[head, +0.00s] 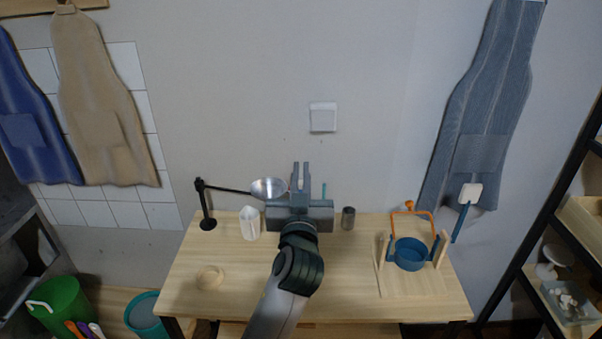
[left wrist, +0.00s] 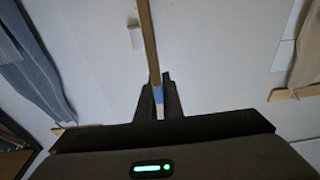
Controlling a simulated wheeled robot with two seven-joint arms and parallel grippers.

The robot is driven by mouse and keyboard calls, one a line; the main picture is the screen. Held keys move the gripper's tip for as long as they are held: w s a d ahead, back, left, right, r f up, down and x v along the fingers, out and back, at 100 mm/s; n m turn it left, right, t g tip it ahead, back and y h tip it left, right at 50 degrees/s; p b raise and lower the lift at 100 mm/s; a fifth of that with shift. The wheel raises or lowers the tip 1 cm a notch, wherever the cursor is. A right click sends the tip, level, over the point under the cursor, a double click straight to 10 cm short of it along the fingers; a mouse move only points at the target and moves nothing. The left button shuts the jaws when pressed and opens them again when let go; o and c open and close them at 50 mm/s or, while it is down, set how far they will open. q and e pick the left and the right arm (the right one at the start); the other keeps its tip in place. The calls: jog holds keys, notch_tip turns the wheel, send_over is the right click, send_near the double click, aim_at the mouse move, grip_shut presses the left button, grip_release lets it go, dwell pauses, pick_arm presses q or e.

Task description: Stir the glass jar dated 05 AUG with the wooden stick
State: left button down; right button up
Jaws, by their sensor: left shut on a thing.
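My left gripper (head: 301,178) is raised over the back middle of the table, fingers pointing away from me. It is shut on the wooden stick (left wrist: 148,40), which runs up out of the jaws in the left wrist view; a blue patch shows on it between the fingertips (left wrist: 158,92). In the head view the stick is hardly visible between the fingers. I cannot make out a glass jar or any date label; my gripper and arm cover the table's middle. My right gripper is not in view.
On the wooden table (head: 340,290) stand a white container (head: 249,223), a grey can (head: 347,218) and a black stand (head: 207,212) with a metal bowl (head: 269,188) on its arm. A blue pot (head: 410,255) is at right.

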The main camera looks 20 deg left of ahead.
pick_arm(q)
jog(key=shift+f, duration=0.2)
jog(key=shift+s+d+f+b, duration=0.1)
jog(key=shift+s+f+b, duration=0.1)
jog(key=shift+f+b, duration=0.35)
jog(key=shift+s+f+b, duration=0.2)
jog(key=shift+f+b, duration=0.2)
jog(key=shift+f, duration=0.15)
jog(key=shift+s+d+f+b, duration=0.1)
jog(key=shift+s+f+b, duration=0.15)
jog(key=shift+f+b, duration=0.35)
jog(key=shift+s+d+f+b, duration=0.1)
jog(key=shift+s+f+b, duration=0.2)
jog(key=shift+f, duration=0.35)
jog(key=f+b, duration=0.2)
jog(key=w+f+b, duration=0.1)
jog(key=f+b, duration=0.1)
jog(key=f, duration=0.1)
jog(key=shift+a+b, duration=0.2)
jog(key=shift+b, duration=0.1)
jog(key=shift+w+a+f+b, duration=0.1)
jog(key=shift+w+f+b, duration=0.1)
jog(key=shift+f+b, duration=0.85)
jog(key=shift+w+f+b, duration=0.15)
jog(key=shift+f+b, duration=0.7)
jog(key=shift+f, duration=0.25)
jog(key=shift+w+f+b, duration=0.1)
jog(key=shift+f+b, duration=0.4)
jog(key=shift+f, duration=0.05)
